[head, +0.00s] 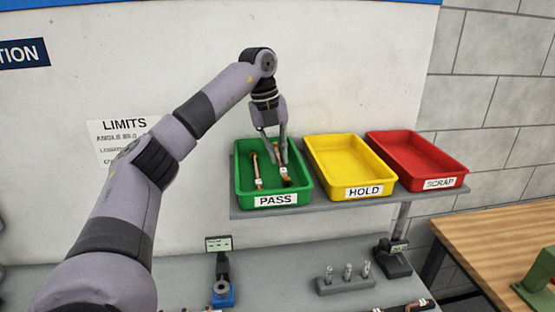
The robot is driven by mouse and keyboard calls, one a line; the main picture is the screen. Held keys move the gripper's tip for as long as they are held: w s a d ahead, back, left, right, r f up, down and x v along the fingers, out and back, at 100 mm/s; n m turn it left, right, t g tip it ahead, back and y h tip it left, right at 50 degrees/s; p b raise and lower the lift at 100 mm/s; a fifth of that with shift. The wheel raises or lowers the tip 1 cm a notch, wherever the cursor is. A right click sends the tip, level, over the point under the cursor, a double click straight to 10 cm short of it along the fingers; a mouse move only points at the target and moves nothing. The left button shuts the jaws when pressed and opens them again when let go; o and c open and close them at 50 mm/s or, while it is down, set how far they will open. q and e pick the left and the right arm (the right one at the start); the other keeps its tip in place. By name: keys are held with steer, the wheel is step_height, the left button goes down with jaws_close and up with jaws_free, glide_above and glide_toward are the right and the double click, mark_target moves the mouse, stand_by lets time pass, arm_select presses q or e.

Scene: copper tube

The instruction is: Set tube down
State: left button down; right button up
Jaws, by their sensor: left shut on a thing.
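My left gripper (272,140) points down into the green PASS tray (241,187) on the grey shelf. It is shut on a copper tube (286,180) at the right side of this tray. The held tube is partly hidden by the fingers, and I cannot tell whether it touches the tray floor. A second copper tube (256,172) with a white tag lies in the left part of the same tray, apart from the held one. My right gripper is not in view.
An empty yellow HOLD tray (343,161) and an empty red SCRAP tray (413,157) stand to the right on the shelf (318,207). Below are a rack with small metal pins (345,284), a blue-based gauge stand (221,290) and a wooden table (500,240).

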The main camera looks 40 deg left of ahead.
arm_select(q)
step_height(320, 180, down, 3)
steer(key=shift+w+a+r, duration=0.1)
steer(key=shift+w+r, duration=0.05)
steer(key=c, duration=1.7)
jaws_free()
steer(key=shift+o, duration=0.2)
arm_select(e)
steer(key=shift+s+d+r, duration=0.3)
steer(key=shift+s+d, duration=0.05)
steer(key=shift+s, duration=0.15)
arm_select(q)
steer(key=r, duration=0.3)
steer(key=r+b, duration=0.1)
steer(key=shift+s+a+r, duration=0.25)
steer(key=shift+s+r, duration=0.05)
steer(key=shift+r, duration=0.1)
step_height(320, 180, up, 7)
steer(key=s+p, duration=0.1)
steer(key=shift+s+a, duration=0.2)
steer(key=shift+a, duration=0.25)
